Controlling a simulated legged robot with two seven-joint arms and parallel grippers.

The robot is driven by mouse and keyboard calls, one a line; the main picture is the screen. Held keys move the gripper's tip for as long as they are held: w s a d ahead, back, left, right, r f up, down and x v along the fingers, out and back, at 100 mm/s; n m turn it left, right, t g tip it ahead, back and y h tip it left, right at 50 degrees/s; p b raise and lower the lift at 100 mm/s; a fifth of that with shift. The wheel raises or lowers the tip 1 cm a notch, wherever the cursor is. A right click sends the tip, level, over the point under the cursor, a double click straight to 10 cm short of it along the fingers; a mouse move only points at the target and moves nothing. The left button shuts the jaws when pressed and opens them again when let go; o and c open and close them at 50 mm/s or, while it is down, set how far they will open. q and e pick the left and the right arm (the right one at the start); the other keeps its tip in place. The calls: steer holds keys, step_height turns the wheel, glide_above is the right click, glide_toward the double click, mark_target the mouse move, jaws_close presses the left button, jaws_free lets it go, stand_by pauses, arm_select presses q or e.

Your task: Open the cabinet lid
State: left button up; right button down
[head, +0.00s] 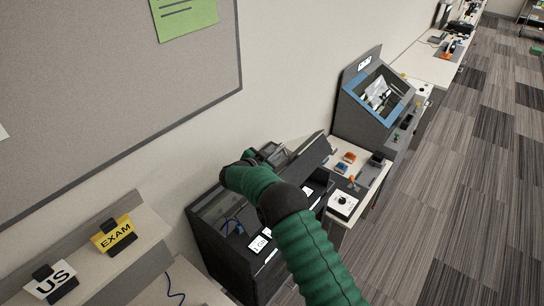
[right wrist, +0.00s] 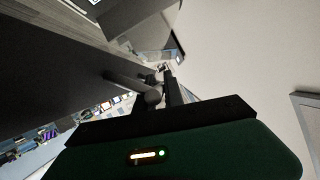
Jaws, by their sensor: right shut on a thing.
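The dark cabinet (head: 222,252) stands against the wall in the lower middle of the head view. Its lid (head: 308,160) shows as a dark panel tilted up at the cabinet's right side, partly behind my green right arm. My right gripper (head: 270,153) is at the lid's upper left, beyond the arm's bend. In the right wrist view, the right gripper (right wrist: 160,88) is shut on a grey bar-like handle (right wrist: 128,84) beside the large dark lid panel (right wrist: 55,62). The exact grip is partly hidden. My left gripper is out of view.
A machine with a blue-framed window (head: 378,92) stands to the right, past a small table with orange parts (head: 345,160). Carpet floor (head: 450,180) is clear at right.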

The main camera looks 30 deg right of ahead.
steer(key=shift+d+r, duration=0.15)
steer(key=shift+d, duration=0.05)
steer(key=c, duration=1.5)
jaws_free()
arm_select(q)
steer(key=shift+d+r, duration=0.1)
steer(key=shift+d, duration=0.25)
arm_select(e)
steer(key=shift+o, duration=0.2)
steer(key=shift+d+f, duration=0.15)
steer(key=shift+f, duration=0.05)
